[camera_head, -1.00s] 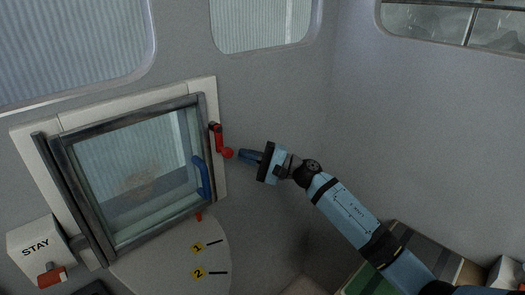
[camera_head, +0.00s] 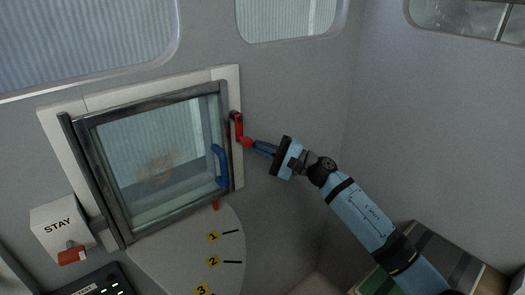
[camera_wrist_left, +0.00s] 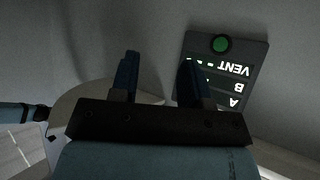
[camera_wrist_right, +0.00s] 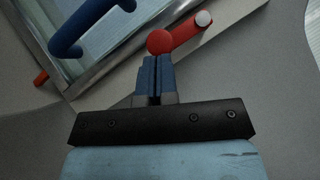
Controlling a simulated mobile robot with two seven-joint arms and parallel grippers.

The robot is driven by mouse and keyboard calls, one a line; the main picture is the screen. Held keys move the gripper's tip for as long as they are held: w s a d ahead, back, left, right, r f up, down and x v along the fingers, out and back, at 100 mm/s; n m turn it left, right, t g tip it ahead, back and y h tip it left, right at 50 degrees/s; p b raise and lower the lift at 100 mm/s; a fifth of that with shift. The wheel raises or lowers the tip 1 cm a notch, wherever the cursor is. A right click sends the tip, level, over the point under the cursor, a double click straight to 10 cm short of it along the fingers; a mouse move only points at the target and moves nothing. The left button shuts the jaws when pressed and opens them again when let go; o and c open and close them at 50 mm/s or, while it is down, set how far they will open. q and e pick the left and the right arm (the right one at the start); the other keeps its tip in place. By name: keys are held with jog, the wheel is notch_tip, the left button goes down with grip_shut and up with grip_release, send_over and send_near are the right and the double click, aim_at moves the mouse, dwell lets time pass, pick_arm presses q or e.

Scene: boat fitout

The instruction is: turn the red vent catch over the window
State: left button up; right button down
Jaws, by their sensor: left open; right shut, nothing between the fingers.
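The red vent catch (camera_head: 237,127) sits on the right side of the window's white frame. Its lever hangs down and slightly right, ending in a red ball knob. My right gripper (camera_head: 254,147) is shut and empty, its blue fingertips at the knob from the right; they look to touch it. In the right wrist view the catch (camera_wrist_right: 186,34) shows its knob just beyond the closed fingertips (camera_wrist_right: 153,62). The window (camera_head: 155,155) has a dark frame and a blue handle (camera_head: 220,165). My left gripper (camera_wrist_left: 158,75) is open and empty in the left wrist view.
A STAY box (camera_head: 60,228) with a red knob is at the window's lower left. A pale round plate (camera_head: 190,265) with numbered yellow tags lies below the window. A dark VENT panel (camera_wrist_left: 222,70) with a green button is beyond my left gripper. Books (camera_head: 425,262) lie at lower right.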

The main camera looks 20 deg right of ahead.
pick_arm(q)
notch_tip(320, 180, down, 10)
jog(key=b, duration=1.2)
jog(key=shift+w+d+n+b, duration=0.3)
jog(key=shift+w+d+b, duration=0.05)
jog(key=shift+w, duration=0.05)
pick_arm(e)
jog(key=s+a+r+m+t+h, duration=0.1)
jog(key=a+m+t+h, duration=0.3)
jog(key=m+t, duration=0.6)
jog(key=s+a+m, duration=0.1)
jog(key=a+m, duration=0.1)
jog(key=m, duration=0.3)
jog(key=shift+s+a+m+t+h, duration=0.2)
jog(key=shift+a+m+t+h, duration=0.2)
pick_arm(q)
jog(key=shift+r, duration=0.1)
jog(key=shift+d, duration=0.1)
pick_arm(e)
jog(key=shift+a, duration=0.1)
